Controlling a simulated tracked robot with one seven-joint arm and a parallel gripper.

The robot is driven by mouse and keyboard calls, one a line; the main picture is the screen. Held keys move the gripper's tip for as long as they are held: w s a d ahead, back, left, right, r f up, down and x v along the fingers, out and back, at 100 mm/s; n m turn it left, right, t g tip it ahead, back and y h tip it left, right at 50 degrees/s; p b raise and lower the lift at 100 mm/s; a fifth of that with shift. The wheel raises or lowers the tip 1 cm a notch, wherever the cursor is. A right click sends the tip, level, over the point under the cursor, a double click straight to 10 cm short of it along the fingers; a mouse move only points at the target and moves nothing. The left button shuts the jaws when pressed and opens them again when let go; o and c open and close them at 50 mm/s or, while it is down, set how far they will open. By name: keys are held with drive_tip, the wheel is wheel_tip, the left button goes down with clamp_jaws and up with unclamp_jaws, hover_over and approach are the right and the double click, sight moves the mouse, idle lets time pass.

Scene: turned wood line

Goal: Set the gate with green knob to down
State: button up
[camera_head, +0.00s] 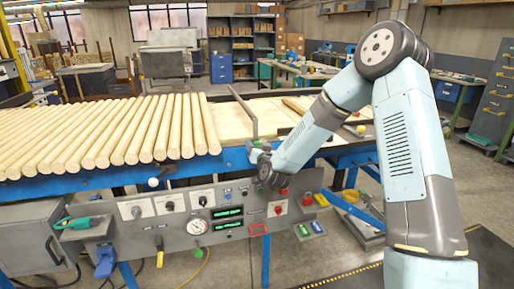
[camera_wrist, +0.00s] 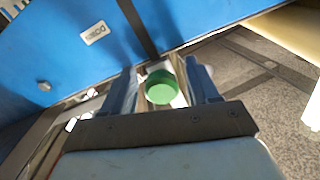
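The green knob (camera_wrist: 160,88) is in the middle of the wrist view, between the two fingers of my gripper (camera_wrist: 163,86). Gaps show on both sides of the knob, so the gripper is open around it and not closed on it. A dark slot or bar runs down the blue panel (camera_wrist: 70,60) behind the knob. In the head view my gripper (camera_head: 258,158) is at the blue side rail of the line, and the green knob cannot be made out there. A grey gate plate (camera_head: 243,112) stands across the line, right of the dowels; its link to the knob is not visible.
Several wooden dowels (camera_head: 130,130) lie side by side on the line. A control panel (camera_head: 215,218) with dials, buttons and switches is below the rail. A white knob (camera_head: 153,182) sticks out at left.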

clamp_jaws()
idle(0.3)
wheel_tip(320, 180, down, 8)
drive_tip(key=shift+r, duration=0.25)
drive_tip(key=shift+s+f, duration=0.1)
idle(0.3)
drive_tip(key=shift+c, duration=0.6)
unclamp_jaws()
drive_tip(key=shift+f, duration=0.1)
drive_tip(key=shift+o, duration=0.7)
drive_tip(key=shift+r, duration=0.2)
